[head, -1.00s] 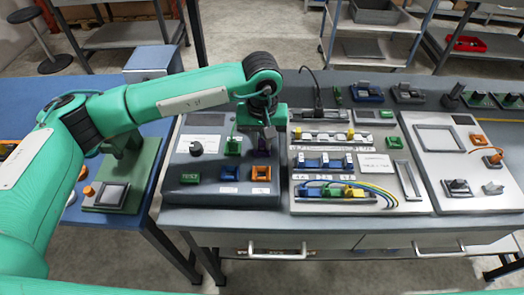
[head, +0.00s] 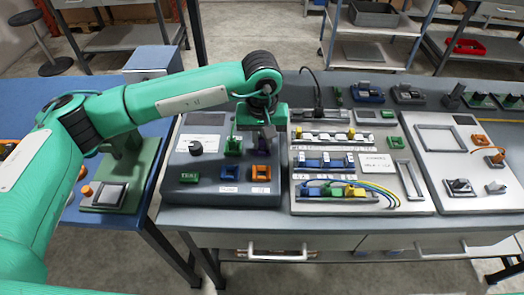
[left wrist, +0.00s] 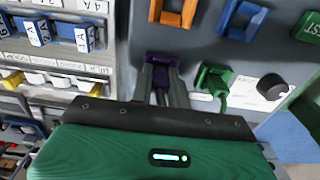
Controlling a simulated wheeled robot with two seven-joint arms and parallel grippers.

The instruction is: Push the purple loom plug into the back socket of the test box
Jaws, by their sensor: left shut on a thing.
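My left gripper (head: 266,134) is over the back right part of the dark grey test box (head: 210,160). It is shut on the purple loom plug (head: 265,145). In the left wrist view the purple plug (left wrist: 161,63) shows between the fingertips, beside a green socket or plug with a green cable (left wrist: 212,80). The box also has an orange socket (head: 261,173) and a blue socket (head: 229,173) nearer the front. The back socket beneath the plug is hidden, so I cannot tell whether the plug touches it. My right gripper is not in view.
A black knob (head: 196,148) and a green block marked TEST (head: 189,178) are on the box's left side. A light panel with several connectors and looping cables (head: 335,191) stands close on the right. A blue bench (head: 145,215) lies left.

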